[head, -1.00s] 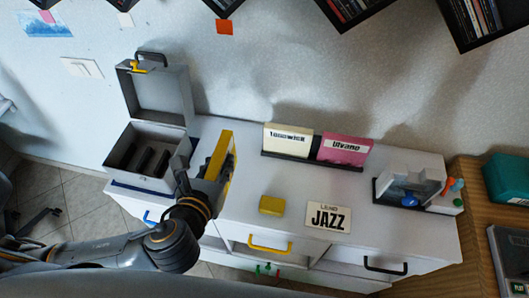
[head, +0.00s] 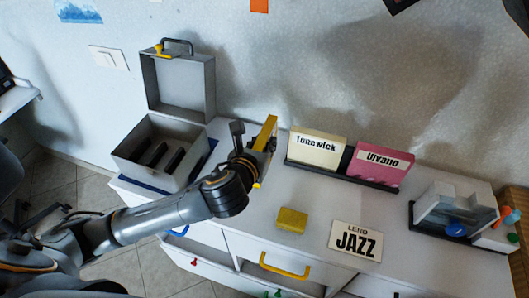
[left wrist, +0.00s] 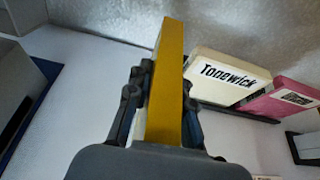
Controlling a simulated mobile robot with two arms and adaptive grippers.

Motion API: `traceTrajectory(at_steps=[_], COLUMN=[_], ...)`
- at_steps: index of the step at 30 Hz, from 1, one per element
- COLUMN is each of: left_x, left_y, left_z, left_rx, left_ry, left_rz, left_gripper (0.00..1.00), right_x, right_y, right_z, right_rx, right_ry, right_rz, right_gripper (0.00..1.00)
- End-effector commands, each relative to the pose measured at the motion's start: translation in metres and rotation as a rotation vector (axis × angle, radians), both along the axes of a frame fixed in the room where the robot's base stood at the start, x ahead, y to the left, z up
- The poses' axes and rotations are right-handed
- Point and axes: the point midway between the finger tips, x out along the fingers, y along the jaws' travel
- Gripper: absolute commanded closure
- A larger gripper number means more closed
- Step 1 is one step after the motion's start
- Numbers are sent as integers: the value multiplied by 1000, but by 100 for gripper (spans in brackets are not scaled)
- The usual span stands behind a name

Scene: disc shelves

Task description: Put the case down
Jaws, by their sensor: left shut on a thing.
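A yellow case (head: 267,132) is held in my left gripper (head: 256,158), just left of the cream Tonewick case (head: 317,150). In the left wrist view the yellow case (left wrist: 170,72) stands edge-on between the fingers of the gripper (left wrist: 162,105), which are shut on it. A pale side of it shows low down. Its lower end is hidden by the gripper, so I cannot tell whether it touches the cabinet top (head: 258,215). The Tonewick case and a pink Divano case (head: 380,167) stand side by side in a dark rack (head: 345,178). My right gripper is not in view.
An open grey box (head: 128,150) with dark slots stands on the left of the cabinet. A small yellow block (head: 292,220) and a JAZZ sign (head: 355,241) lie at the front. A clear-sided holder (head: 455,210) is at the right. A drawer (head: 270,268) is below.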

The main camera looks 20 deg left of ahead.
Motion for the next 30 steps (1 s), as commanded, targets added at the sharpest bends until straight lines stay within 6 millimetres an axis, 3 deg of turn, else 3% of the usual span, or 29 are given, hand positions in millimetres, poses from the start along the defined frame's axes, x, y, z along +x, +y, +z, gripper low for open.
traceTrajectory(at_steps=[7, 19, 20, 23, 30], left_x=[4, 4, 4, 4, 4], left_y=[0, 0, 0, 0, 0], left_z=[-32, -38, -39, -39, -38], left_rx=[1, 2, 2, 2, 2], left_ry=[2, 0, 1, 1, 1], left_rz=[1, 0, -1, -1, 0], left_gripper=[100, 100, 76, 56, 55], right_x=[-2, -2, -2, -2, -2], right_y=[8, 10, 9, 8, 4], right_z=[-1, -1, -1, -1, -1], right_rx=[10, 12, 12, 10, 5], right_ry=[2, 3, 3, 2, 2], right_rz=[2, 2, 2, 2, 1], right_gripper=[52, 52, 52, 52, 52])
